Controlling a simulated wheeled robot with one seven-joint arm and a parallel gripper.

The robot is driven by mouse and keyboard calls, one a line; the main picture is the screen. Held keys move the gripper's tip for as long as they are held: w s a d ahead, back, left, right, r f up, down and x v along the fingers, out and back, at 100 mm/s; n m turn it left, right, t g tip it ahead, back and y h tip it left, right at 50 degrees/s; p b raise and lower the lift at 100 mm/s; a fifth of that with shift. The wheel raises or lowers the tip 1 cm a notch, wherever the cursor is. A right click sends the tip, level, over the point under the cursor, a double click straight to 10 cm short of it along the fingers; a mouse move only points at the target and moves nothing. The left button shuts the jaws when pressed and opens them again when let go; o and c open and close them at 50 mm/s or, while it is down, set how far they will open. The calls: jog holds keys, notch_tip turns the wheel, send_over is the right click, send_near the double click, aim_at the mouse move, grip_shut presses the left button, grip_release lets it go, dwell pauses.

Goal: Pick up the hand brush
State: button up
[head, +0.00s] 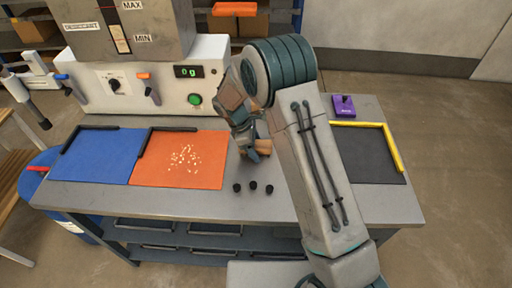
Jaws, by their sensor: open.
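A small orange-brown object, which looks like the wooden part of the hand brush (263,147), lies on the grey bench between the orange mat and my arm. Most of it is hidden behind my gripper and arm. My gripper (252,152) points down at the bench, with its fingers at or right beside the brush. It is open. I cannot tell whether the fingers touch the brush or stand around it.
An orange mat (160,172) with pale crumbs and a blue mat (95,155) lie to the left. Several black knobs sit near the front edge. A dark mat (370,165) with a yellow bar and a purple device (344,106) are at right. A white machine (150,97) stands behind.

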aim_at(261, 145)
jog(key=shift+f, duration=0.2)
jog(key=c, duration=1.1)
jog(key=shift+r, duration=0.2)
jog(key=shift+r, duration=0.25)
jog(key=r, duration=0.2)
jog(key=r+b, duration=0.1)
jog(key=r, duration=0.1)
jog(key=shift+s+d, duration=0.15)
jog(key=shift+s, duration=0.05)
jog(key=s+d+r+b, duration=0.2)
jog(key=s+d+r, duration=0.4)
jog(key=s, duration=0.3)
jog(key=shift+d+r, duration=0.2)
jog(key=shift+r, duration=0.1)
